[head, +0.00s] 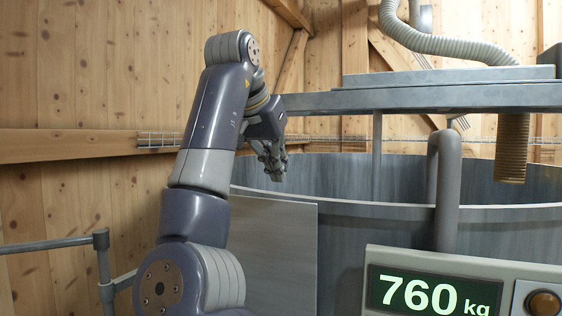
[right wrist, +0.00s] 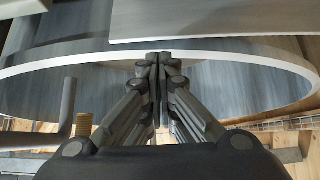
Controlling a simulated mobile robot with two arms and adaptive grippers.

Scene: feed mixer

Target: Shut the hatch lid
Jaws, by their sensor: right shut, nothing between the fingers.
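A flat grey panel (head: 275,245), which looks like the hatch lid, stands upright against the near side of the round grey mixer tub (head: 480,215). My arm hides its left part. A flat grey plate (right wrist: 215,18) at the top of the right wrist view looks like the same panel. My right gripper (head: 275,174) is shut and empty, above the panel's top edge near the tub rim. In the right wrist view its closed fingertips (right wrist: 158,58) appear over the rim, below the plate's edge. I cannot tell whether they touch anything. My left gripper is not in view.
A thick grey pipe (head: 446,190) rises at the tub's near side, behind a display box (head: 400,255) reading 760 kg. A metal beam (head: 420,98) crosses above the tub. A handrail (head: 102,240) stands at left, before the wooden wall (head: 80,80).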

